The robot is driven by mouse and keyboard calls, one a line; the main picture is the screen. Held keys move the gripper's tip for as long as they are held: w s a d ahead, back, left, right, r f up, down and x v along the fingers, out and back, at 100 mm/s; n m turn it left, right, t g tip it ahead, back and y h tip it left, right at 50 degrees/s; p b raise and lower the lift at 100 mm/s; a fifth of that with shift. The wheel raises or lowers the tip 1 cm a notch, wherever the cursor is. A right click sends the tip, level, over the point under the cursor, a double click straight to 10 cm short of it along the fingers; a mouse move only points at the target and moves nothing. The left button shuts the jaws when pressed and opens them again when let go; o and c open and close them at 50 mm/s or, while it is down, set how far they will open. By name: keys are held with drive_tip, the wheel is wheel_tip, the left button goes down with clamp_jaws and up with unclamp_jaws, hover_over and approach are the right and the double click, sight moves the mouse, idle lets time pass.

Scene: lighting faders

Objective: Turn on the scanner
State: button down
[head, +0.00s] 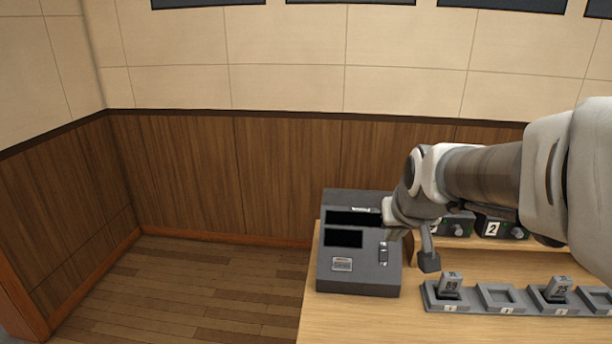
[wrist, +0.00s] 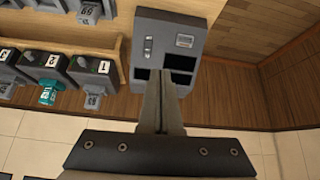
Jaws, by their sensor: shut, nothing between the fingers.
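The scanner appears to be the dark grey console (head: 330,272) at the left end of the wooden desk. It has two dark, blank windows and a small label on its sloped face. A small light switch (head: 383,253) sits at the right of that face; its position is too small to tell. My gripper (head: 391,231) is above the console's right side, just behind the switch. In the wrist view the console (wrist: 190,22) appears inverted, with the switch (wrist: 148,46) clear of my fingers. My shut, empty gripper (wrist: 158,78) overlaps the area between the windows.
A grey tray (head: 480,308) with numbered slots and upright tagged pieces lies right of the console. Numbered units with knobs (head: 497,230) stand on a shelf behind. Floor left of the desk is clear.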

drive_tip(key=w+d+f+m+b, duration=0.1)
drive_tip(key=w+d+f+b, duration=0.1)
drive_tip(key=w+f, duration=0.3)
drive_tip(key=shift+w+d+f, duration=0.4)
drive_tip(key=shift+w+d, duration=0.1)
drive_tip(key=shift+d, duration=0.3)
drive_tip(key=shift+f, duration=0.1)
drive_tip(key=b, duration=0.3)
approach(385, 250)
drive_tip(key=x, duration=0.5)
drive_tip(key=shift+s+a+f, duration=0.25)
drive_tip(key=shift+f, duration=0.05)
drive_tip(key=shift+w+d+f+b, duration=0.15)
drive_tip(key=shift+w+f+b, duration=0.2)
drive_tip(key=shift+w, duration=0.3)
drive_tip(key=shift+w+f+h, duration=0.2)
drive_tip(key=shift+w+h, duration=0.1)
drive_tip(key=shift+w, duration=0.05)
drive_tip(key=shift+s+f, duration=0.1)
